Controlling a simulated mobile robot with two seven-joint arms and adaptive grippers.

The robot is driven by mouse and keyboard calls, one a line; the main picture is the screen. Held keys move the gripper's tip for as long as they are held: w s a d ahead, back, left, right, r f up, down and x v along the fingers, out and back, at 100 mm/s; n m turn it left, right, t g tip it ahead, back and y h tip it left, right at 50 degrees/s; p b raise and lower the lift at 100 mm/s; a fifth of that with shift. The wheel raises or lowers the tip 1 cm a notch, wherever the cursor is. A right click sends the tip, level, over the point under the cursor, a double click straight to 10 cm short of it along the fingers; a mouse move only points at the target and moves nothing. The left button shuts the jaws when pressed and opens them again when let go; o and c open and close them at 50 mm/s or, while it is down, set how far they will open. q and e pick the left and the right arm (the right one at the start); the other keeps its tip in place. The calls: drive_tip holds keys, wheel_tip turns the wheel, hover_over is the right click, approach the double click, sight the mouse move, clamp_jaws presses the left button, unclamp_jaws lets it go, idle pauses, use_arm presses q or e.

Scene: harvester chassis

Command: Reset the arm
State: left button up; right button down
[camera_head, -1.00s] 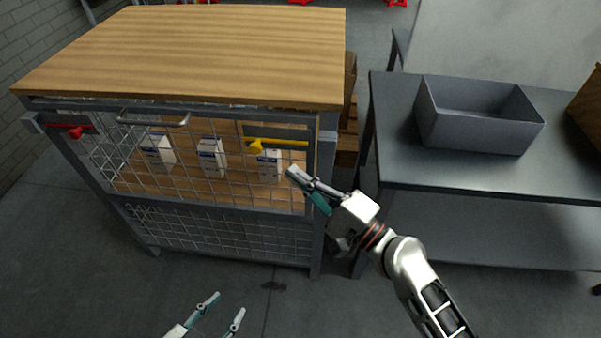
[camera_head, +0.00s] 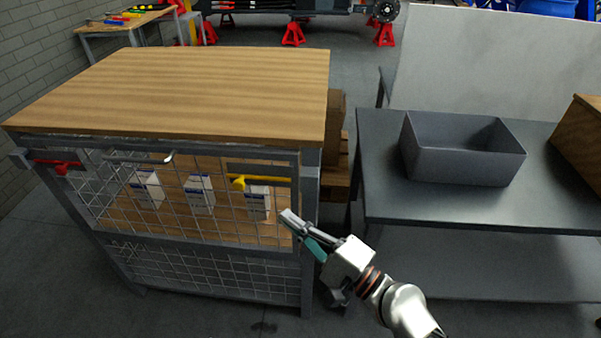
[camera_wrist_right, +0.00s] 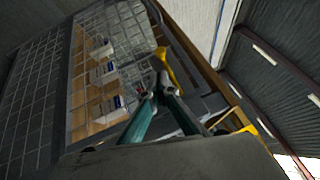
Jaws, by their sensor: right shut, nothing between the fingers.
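My right gripper (camera_head: 289,219) comes in from the lower right in the head view. It is shut and empty, in front of the right edge of the cabinet's mesh front (camera_head: 215,235). In the right wrist view my right gripper (camera_wrist_right: 160,85) shows its two teal fingers with the tips together, below the yellow handle (camera_wrist_right: 178,68). The yellow handle (camera_head: 262,180) also shows in the head view at the upper right of the mesh front, apart from the gripper. My left gripper is out of view.
Several white boxes (camera_head: 199,193) stand behind the mesh. A red handle (camera_head: 58,165) is at the cabinet's upper left. The wooden top (camera_head: 190,90) is bare. To the right, a grey bin (camera_head: 465,165) sits on a dark table (camera_head: 385,190). Red stands (camera_head: 293,35) are at the back.

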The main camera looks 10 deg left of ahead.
use_arm(q)
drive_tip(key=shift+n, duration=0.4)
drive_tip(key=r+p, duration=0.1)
drive_tip(key=p, duration=0.3)
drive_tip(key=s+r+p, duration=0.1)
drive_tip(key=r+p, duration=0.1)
drive_tip(key=p, duration=0.2)
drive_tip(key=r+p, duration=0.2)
drive_tip(key=p, duration=0.2)
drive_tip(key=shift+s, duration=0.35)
use_arm(e)
drive_tip(key=s+d+f+n+h, duration=0.6)
drive_tip(key=s+d, duration=0.5)
drive_tip(key=d, duration=0.2)
drive_tip(key=s+d+f+n+h, duration=0.7)
drive_tip(key=s+d+f+h, duration=0.1)
drive_tip(key=s+d+f, duration=0.3)
drive_tip(key=s+d, duration=0.1)
drive_tip(key=d, duration=0.1)
drive_tip(key=shift+d+g, duration=0.3)
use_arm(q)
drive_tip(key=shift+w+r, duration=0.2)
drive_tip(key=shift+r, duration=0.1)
